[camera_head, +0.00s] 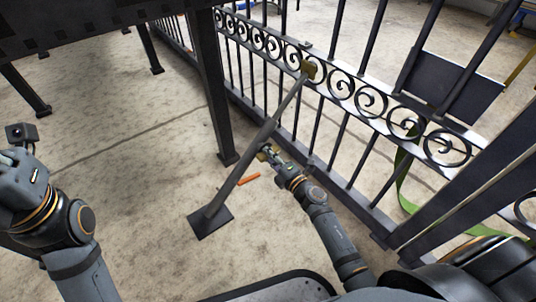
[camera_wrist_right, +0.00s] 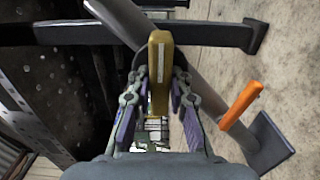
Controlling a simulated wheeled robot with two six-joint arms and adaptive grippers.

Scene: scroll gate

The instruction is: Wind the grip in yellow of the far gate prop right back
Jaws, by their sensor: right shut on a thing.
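The gate prop (camera_head: 256,143) is a grey slanted tube. The yellow grip (camera_wrist_right: 160,62) stands out from the tube and shows small in the head view (camera_head: 263,156). My right gripper (camera_head: 270,150) is at the tube's middle, shut on the yellow grip; in the right wrist view its fingers (camera_wrist_right: 158,98) lie on both sides of it. My left gripper (camera_head: 28,183) is at the far left, away from the prop, its fingers not clearly visible.
An orange bar (camera_head: 249,179) shows beside the tube, below my right gripper; it also shows in the right wrist view (camera_wrist_right: 240,104). A dark post (camera_head: 213,100) stands left of the prop. A green strap (camera_head: 403,175) hangs at the right. The floor at left is mostly clear.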

